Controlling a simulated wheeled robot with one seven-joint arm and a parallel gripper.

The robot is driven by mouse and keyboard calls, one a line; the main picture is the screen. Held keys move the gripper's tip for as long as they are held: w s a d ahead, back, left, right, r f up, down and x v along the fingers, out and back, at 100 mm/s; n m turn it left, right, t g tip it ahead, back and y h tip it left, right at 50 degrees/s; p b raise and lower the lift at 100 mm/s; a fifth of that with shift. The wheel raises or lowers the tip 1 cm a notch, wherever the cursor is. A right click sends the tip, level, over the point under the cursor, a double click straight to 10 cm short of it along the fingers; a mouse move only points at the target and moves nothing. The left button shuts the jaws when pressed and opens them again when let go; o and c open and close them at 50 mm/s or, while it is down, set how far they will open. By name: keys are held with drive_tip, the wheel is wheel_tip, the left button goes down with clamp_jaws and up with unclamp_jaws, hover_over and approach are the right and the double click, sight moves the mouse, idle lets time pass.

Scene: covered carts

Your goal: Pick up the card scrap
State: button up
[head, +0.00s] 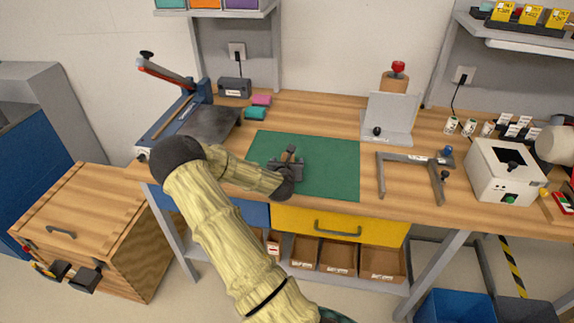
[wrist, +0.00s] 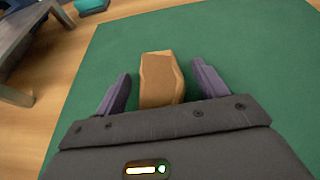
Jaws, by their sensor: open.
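The card scrap (wrist: 161,78) is a small brown piece lying on the green mat (wrist: 245,60). In the wrist view it sits between and slightly ahead of my gripper's fingertips. My gripper (wrist: 161,88) is open, with one dark purple finger on each side of the scrap and visible gaps between. In the head view my gripper (head: 288,165) is over the left half of the mat, and the scrap (head: 291,150) shows just beyond it, partly hidden by the gripper. I cannot tell the exact height of the fingers above the mat.
To the right are a grey stand (head: 388,118), a grey U-shaped frame (head: 411,165) and a white box machine (head: 498,180). The mat's right half is clear.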

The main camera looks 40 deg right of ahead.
idle(0.3)
drive_tip(key=c, duration=1)
wheel_tip(320, 180, up, 10)
drive_tip(key=shift+r, duration=0.1)
drive_tip(key=shift+c, duration=0.3)
